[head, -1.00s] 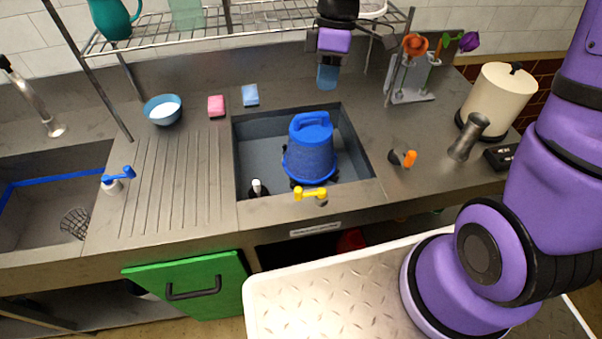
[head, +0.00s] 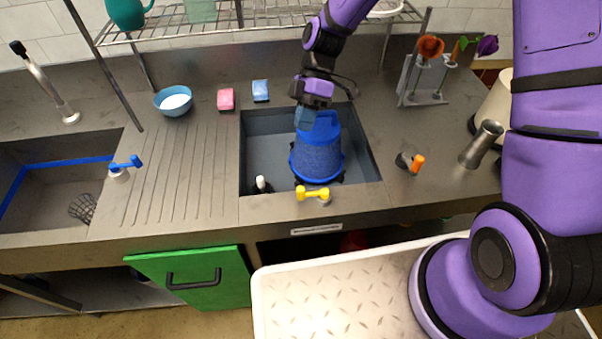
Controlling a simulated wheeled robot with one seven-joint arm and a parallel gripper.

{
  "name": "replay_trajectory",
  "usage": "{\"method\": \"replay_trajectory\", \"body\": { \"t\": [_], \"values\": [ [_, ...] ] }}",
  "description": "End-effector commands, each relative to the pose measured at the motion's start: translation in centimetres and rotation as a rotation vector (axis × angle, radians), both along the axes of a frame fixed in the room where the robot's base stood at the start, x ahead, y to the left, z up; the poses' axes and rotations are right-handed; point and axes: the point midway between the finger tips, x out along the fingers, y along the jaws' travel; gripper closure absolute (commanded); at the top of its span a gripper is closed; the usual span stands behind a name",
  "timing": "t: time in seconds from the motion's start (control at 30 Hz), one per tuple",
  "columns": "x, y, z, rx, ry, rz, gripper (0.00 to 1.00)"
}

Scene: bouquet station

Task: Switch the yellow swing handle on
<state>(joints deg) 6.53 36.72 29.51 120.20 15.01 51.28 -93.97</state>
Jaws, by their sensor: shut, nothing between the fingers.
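The yellow swing handle (head: 312,193) sits on the front rim of the middle sink, in front of the blue bucket. Its bar lies roughly level, pointing left and right, above a small grey base. My gripper (head: 305,120) is shut and empty. It hangs pointing down over the back left part of the blue bucket (head: 318,158), behind the yellow handle and apart from it. The fingertips overlap the bucket's top in the picture, and I cannot tell whether they touch it.
The bucket stands in the middle sink (head: 258,140). A blue swing handle (head: 125,165) is at left and an orange one (head: 416,164) at right. A steel vase (head: 482,145) and flower rack (head: 425,92) stand at right. A wire shelf (head: 240,28) spans the back.

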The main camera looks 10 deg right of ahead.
Motion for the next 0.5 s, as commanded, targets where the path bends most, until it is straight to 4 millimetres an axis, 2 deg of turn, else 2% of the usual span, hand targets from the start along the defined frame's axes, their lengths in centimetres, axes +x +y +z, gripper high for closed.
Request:
{"method": "replay_trajectory", "body": {
  "t": [0.27,0.5],
  "values": [
    [-0.1,0.0,-0.1,-0.002,0.0,-0.001,1.0],
    [-1.5,0.9,-2.2,-0.002,0.004,0.001,1.0]
  ]
}}
